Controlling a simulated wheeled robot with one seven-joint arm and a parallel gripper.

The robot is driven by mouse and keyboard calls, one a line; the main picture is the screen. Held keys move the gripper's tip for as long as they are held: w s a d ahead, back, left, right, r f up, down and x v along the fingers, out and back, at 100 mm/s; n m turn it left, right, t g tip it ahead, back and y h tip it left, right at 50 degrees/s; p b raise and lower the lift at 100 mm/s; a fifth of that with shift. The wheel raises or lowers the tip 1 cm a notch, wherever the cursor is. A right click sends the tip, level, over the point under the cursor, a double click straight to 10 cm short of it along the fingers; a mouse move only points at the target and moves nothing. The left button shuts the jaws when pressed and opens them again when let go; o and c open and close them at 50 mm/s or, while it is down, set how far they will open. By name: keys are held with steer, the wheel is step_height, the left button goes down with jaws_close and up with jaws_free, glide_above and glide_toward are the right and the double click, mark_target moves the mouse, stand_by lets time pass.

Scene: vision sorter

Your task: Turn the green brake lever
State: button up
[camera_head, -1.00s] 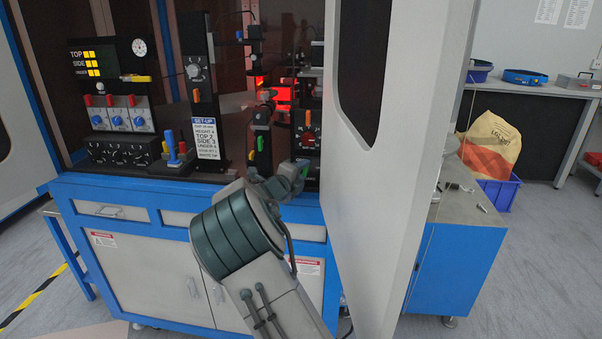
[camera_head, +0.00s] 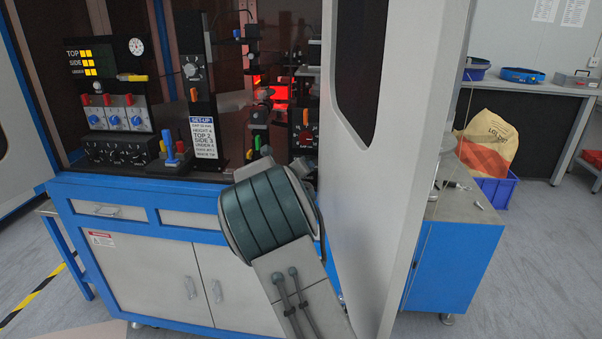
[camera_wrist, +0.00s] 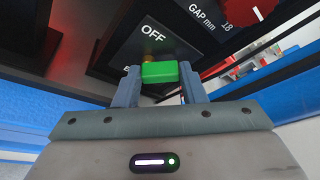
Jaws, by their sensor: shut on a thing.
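The green brake lever (camera_wrist: 158,72) shows in the wrist view as a bright green block below a panel marked OFF. My gripper (camera_wrist: 160,82) has one finger on each side of it and is shut on it. In the head view my forearm and wrist cover the gripped lever and most of the gripper.
A panel with a red dial (camera_head: 305,137) stands just above my wrist. The open grey cabinet door (camera_head: 400,150) is close on the right. A set-up sign (camera_head: 203,138) and a blue-handled lever (camera_head: 168,145) stand to the left on the blue bench.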

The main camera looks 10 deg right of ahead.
steer(key=shift+d+f+m, duration=0.1)
steer(key=shift+m, duration=0.3)
steer(key=o, duration=1)
steer(key=shift+s, duration=0.1)
steer(key=v, duration=1.3)
steer(key=shift+s+r+b, duration=0.25)
steer(key=shift+s+b, duration=0.1)
